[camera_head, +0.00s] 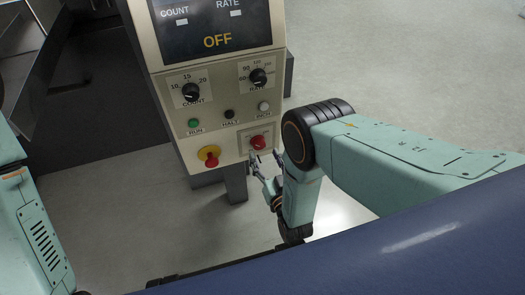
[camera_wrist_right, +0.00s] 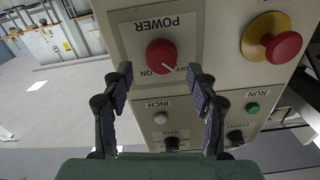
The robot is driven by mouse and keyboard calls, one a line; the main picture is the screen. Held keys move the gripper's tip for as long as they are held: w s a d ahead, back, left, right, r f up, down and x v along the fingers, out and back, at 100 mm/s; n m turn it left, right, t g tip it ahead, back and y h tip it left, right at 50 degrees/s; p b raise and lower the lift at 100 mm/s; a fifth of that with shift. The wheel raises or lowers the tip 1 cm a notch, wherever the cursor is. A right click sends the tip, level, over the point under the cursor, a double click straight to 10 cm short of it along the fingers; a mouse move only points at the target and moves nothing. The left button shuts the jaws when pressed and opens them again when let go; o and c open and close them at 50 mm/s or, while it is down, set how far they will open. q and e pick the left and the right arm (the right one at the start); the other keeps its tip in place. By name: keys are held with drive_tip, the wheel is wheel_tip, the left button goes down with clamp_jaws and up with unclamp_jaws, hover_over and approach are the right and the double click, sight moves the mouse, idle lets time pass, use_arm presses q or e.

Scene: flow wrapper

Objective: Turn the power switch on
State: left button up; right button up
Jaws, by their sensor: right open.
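The power switch is a red round knob (camera_head: 258,142) at the lower right of the machine's control panel (camera_head: 226,147). In the right wrist view the knob (camera_wrist_right: 161,56) appears upside down under its POWER label, and its white mark points toward the OFF lettering. My right gripper (camera_head: 262,163) is just below and in front of the knob. In the wrist view its two fingers (camera_wrist_right: 160,82) are spread and empty, with the knob lying ahead between and beyond the tips, apparently apart from them. My left gripper is out of view.
The display (camera_head: 217,41) reads OFF. COUNT (camera_head: 190,92) and RATE (camera_head: 258,77) dials and small RUN, HALT and INCH buttons sit above the switch. A red stop button on yellow (camera_head: 209,155) is close to its left. Open floor lies right of the machine.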

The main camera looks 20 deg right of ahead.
sight(260, 147)
drive_tip(key=w, duration=0.2)
drive_tip(key=shift+w+a+f+b, duration=0.15)
drive_tip(key=shift+w+b, duration=0.2)
drive_tip(key=shift+w, duration=0.05)
drive_tip(key=shift+w+a+r, duration=0.25)
drive_tip(key=shift+w, duration=0.2)
drive_tip(key=shift+w+d+f, duration=0.2)
drive_tip(key=shift+w+d, duration=0.05)
drive_tip(key=shift+s+a+r, duration=0.1)
drive_tip(key=shift+r, duration=0.05)
drive_tip(key=shift+c, duration=1)
drive_tip(key=c, duration=0.9)
